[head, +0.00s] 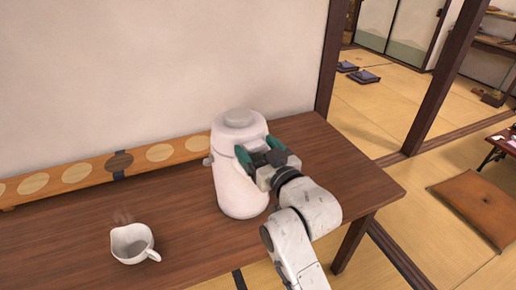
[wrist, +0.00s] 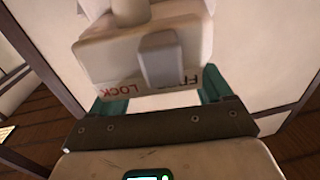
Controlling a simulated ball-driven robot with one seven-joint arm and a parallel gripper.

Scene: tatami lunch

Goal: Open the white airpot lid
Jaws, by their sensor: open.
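In the wrist view, my open gripper (wrist: 165,90) has a finger on each side of the airpot's front block (wrist: 130,65). That block carries a grey latch tab (wrist: 160,60) and the words LOCK and a partly covered second word. I cannot tell whether the fingers touch the block.
A white cup (head: 130,243) with a handle, steam rising, stands at the table's front left. A wooden board with round inlays (head: 75,173) lies along the wall. The table (head: 330,155) is clear at right. A dark post (head: 435,85) stands beyond.

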